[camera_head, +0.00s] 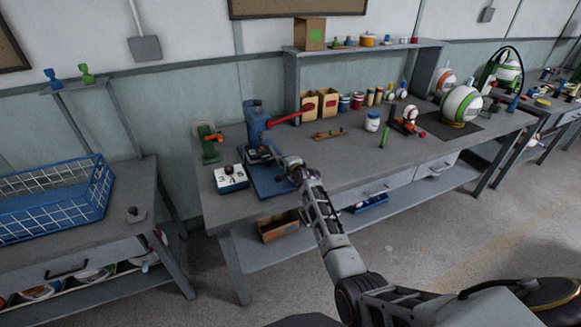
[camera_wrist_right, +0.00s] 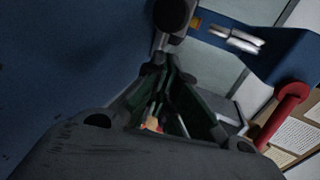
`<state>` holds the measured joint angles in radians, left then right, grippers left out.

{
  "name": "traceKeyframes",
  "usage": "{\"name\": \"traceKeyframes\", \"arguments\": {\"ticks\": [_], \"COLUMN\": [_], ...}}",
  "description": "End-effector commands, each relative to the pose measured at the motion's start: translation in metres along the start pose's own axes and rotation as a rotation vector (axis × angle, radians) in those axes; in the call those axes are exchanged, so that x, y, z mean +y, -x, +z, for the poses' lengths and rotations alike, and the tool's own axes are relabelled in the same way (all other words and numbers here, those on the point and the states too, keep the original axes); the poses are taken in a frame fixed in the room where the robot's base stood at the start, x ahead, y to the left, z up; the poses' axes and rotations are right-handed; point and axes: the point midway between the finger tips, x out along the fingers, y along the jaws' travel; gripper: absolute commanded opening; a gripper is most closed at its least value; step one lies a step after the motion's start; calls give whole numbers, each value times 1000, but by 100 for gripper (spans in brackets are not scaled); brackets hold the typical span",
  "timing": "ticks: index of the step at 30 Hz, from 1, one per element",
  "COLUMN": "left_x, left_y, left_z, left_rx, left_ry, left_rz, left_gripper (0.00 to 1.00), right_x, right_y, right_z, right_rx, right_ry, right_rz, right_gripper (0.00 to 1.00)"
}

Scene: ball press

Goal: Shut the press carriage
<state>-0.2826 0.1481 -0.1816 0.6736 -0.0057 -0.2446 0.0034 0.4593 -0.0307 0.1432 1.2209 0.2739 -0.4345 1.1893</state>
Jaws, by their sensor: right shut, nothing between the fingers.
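The blue press (camera_head: 258,122) stands on the workbench, with its red lever (camera_head: 288,117) reaching to the right. Its carriage (camera_head: 262,155) lies low on the blue base plate (camera_head: 268,186); how far it is in is hard to tell. My right gripper (camera_head: 287,161) is at the press's right front, beside the carriage, and partly hides it. In the right wrist view my right fingers (camera_wrist_right: 160,92) are shut and empty, close to the blue press body (camera_wrist_right: 268,45). The red lever also shows there (camera_wrist_right: 286,108). My left gripper is not in view.
A white box with numbers (camera_head: 231,178) sits left of the press. A green tool (camera_head: 208,142) stands behind it. Jars and boxes (camera_head: 328,103) line the bench's back. A white-green ball (camera_head: 461,104) rests on the right.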

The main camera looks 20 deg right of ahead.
Motion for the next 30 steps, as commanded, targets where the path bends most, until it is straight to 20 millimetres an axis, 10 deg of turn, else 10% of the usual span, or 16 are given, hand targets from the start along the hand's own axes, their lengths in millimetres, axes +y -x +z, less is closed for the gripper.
{"name": "traceKeyframes", "arguments": {"ticks": [30], "left_x": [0], "left_y": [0], "left_z": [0], "left_rx": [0], "left_ry": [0], "left_rz": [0], "left_gripper": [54], "right_x": [2], "right_y": [71], "right_z": [-1], "right_rx": [1], "right_ry": [-1], "right_rz": [3], "right_gripper": [0]}}
